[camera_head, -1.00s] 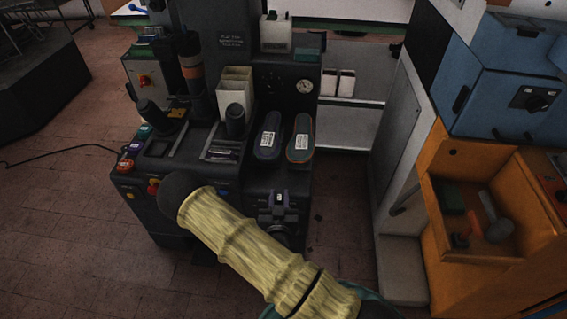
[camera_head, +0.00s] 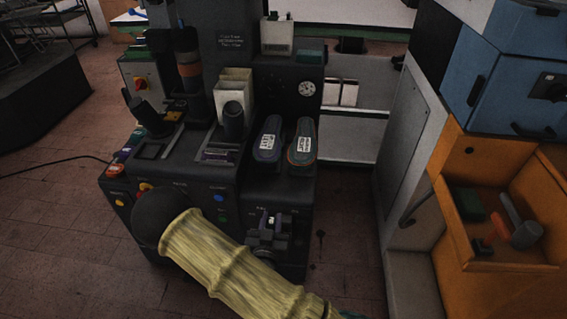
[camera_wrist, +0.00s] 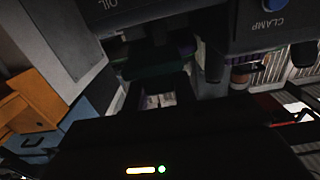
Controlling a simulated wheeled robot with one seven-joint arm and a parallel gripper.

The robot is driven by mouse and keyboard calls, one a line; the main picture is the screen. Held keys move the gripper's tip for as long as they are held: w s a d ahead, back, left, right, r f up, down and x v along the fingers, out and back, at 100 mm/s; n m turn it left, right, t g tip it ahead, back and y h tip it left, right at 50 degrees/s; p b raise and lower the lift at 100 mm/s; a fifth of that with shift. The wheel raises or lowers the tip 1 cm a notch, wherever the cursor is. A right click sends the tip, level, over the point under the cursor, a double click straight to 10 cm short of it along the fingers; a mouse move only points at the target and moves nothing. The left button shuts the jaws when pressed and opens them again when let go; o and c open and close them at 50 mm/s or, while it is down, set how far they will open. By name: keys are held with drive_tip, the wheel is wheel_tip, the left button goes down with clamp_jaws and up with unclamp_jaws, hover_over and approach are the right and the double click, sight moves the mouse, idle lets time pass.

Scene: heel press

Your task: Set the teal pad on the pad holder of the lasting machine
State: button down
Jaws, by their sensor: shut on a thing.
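The lasting machine (camera_head: 225,60) is a dark grey unit left of the middle in the head view. My arm in its yellow sleeve reaches up from below in front of it; my gripper is hidden there. In the wrist view my gripper (camera_wrist: 155,82) is a dark body with small lights, shut on a dark green slab that looks like the teal pad (camera_wrist: 150,69). The picture is dim and the pad's edges are hard to make out. A grey fixture (camera_head: 268,228) is on the machine's front; I cannot tell whether it is the pad holder.
Two labelled shoes (camera_head: 302,145) stand on the machine's ledge, with a gauge (camera_head: 307,88) behind. A green block (camera_head: 310,56) lies on its top. An orange bin (camera_head: 500,255) with tools is at right. In the wrist view, a CLAMP button (camera_wrist: 277,5) is close above.

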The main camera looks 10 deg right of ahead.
drive_tip(key=b, duration=0.1)
hover_over(279, 187)
drive_tip(key=v, duration=0.4)
drive_tip(key=shift+w+d+f, duration=0.1)
drive_tip(key=shift+w+d, duration=0.1)
drive_tip(key=shift+w, duration=0.2)
drive_tip(key=x, duration=0.1)
drive_tip(key=b+x, duration=0.1)
drive_tip(key=x, duration=0.1)
drive_tip(key=shift+w+d+f, duration=0.1)
drive_tip(key=shift+w+f, duration=0.1)
drive_tip(key=shift+f, duration=0.45)
drive_tip(key=shift+f, duration=0.1)
drive_tip(key=c, duration=1.1)
unclamp_jaws()
